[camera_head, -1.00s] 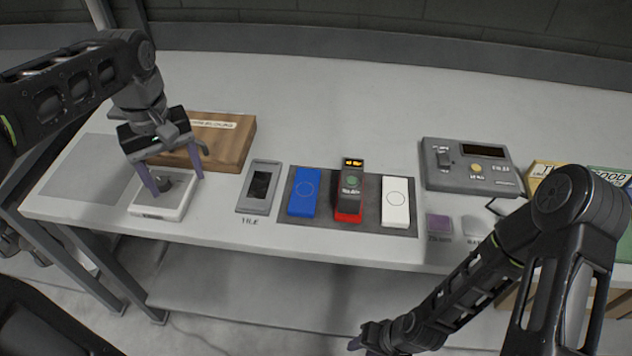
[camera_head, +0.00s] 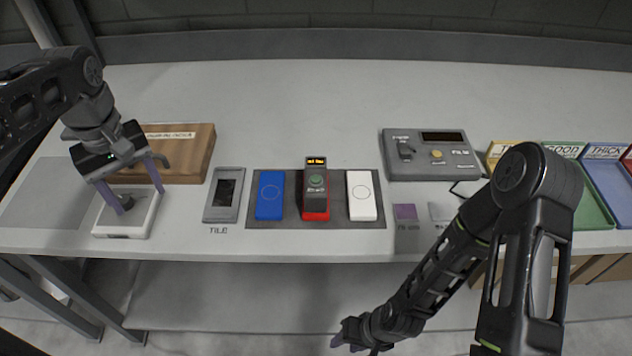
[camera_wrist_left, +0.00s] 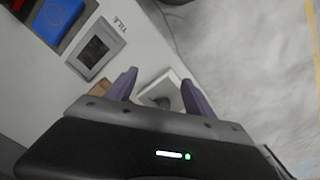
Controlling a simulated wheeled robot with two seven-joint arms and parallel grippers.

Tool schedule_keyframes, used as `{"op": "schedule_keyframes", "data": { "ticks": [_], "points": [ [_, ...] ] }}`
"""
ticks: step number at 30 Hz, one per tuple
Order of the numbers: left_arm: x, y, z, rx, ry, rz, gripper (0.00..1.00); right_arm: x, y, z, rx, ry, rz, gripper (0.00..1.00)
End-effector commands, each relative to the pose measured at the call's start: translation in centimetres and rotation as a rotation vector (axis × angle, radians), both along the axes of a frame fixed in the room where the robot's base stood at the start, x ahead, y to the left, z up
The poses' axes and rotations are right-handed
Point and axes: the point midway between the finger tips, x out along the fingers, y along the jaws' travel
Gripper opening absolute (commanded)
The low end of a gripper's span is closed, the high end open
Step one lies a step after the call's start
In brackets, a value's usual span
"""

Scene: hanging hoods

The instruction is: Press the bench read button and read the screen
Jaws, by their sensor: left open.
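A grey bench unit (camera_head: 432,165) stands right of centre, with a dark screen (camera_head: 443,137) showing no lit text, a yellow round button (camera_head: 437,155) and a dark switch (camera_head: 404,150). A red and dark handheld gauge (camera_head: 316,200) on the grey mat has a green button and a small lit yellow display (camera_head: 316,161), too small to read surely. My left gripper (camera_head: 139,199) is open over a white-rimmed box (camera_head: 146,222) with a dark knob, far from the bench unit; the box also shows in the left wrist view (camera_wrist_left: 172,82). My right gripper (camera_head: 347,338) hangs below the bench's front edge.
A blue block (camera_head: 270,196) and a white block (camera_head: 362,196) flank the gauge. A grey tile holder (camera_head: 224,195) and wooden box (camera_head: 192,165) are left. Yellow, green (camera_head: 588,213) and blue trays stand right. My right arm overlaps the bench's right part. The back is clear.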

Motion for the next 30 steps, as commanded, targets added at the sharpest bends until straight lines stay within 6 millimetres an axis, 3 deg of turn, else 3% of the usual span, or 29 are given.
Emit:
{"op": "schedule_keyframes", "data": {
  "ticks": [22,30],
  "points": [
    [0.00,0.00,0.00,0.000,0.000,0.000,0.00,-0.01,0.00,0.00,0.000,0.000,0.000,0.36],
    [0.00,0.00,0.00,0.000,0.000,0.000,0.00,0.00,0.00,0.00,0.000,0.000,0.000,0.36]
  ]
}}
